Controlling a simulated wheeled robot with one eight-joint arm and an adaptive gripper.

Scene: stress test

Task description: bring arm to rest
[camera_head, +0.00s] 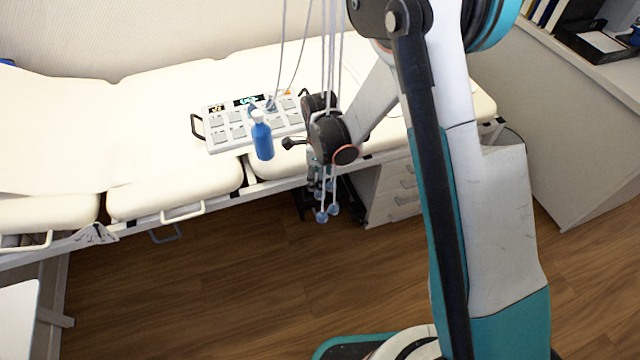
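My arm rises on the right of the head view and reaches left over the edge of a padded cream couch (60,130). Its dark end, with my gripper (318,165), is at the couch's front edge, right of a white box with buttons and a lit display (215,132). Hanging cables and my own wrist cover much of the gripper, so its fingers cannot be made out. I cannot tell whether it holds anything.
A blue bottle (263,142) shows at the box's front edge. Thin cables (333,60) with blue bulbs (321,216) hang around my wrist. A drawer cabinet (392,190) stands below the couch; a desk (590,65) is at right. The wooden floor (220,280) in front is clear.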

